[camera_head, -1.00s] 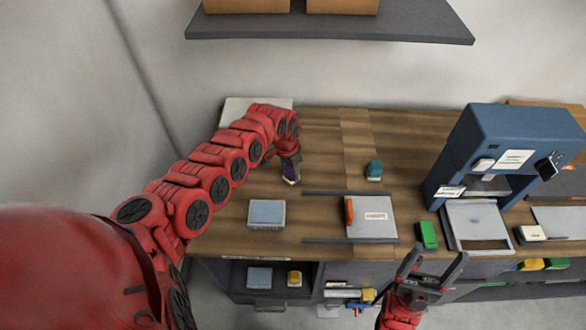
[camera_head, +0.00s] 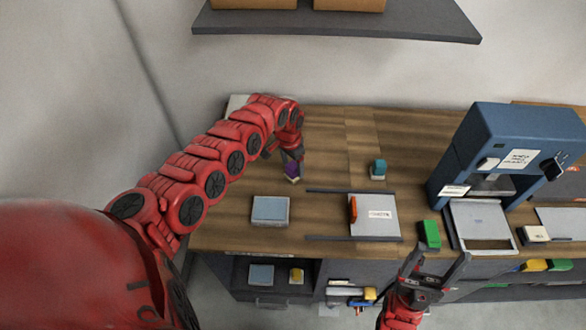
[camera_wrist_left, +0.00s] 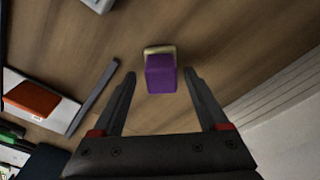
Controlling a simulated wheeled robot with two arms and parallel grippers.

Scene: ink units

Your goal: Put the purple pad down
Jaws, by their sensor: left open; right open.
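The purple pad (camera_wrist_left: 161,74) shows in the left wrist view as a purple block with a pale cream edge, on the wooden bench top. In the head view the purple pad (camera_head: 291,171) is partly hidden by my left gripper. My left gripper (camera_wrist_left: 160,75) is open, with its two fingers apart on either side of the pad and gaps showing between. It also shows in the head view (camera_head: 291,160), above the bench. My right gripper (camera_head: 437,258) is open and empty at the bench's front edge, near a green block.
A grey-blue box (camera_head: 270,210) stands in front of the pad. The green block (camera_head: 429,234) and a blue press (camera_head: 505,150) stand further right. The middle back is clear.

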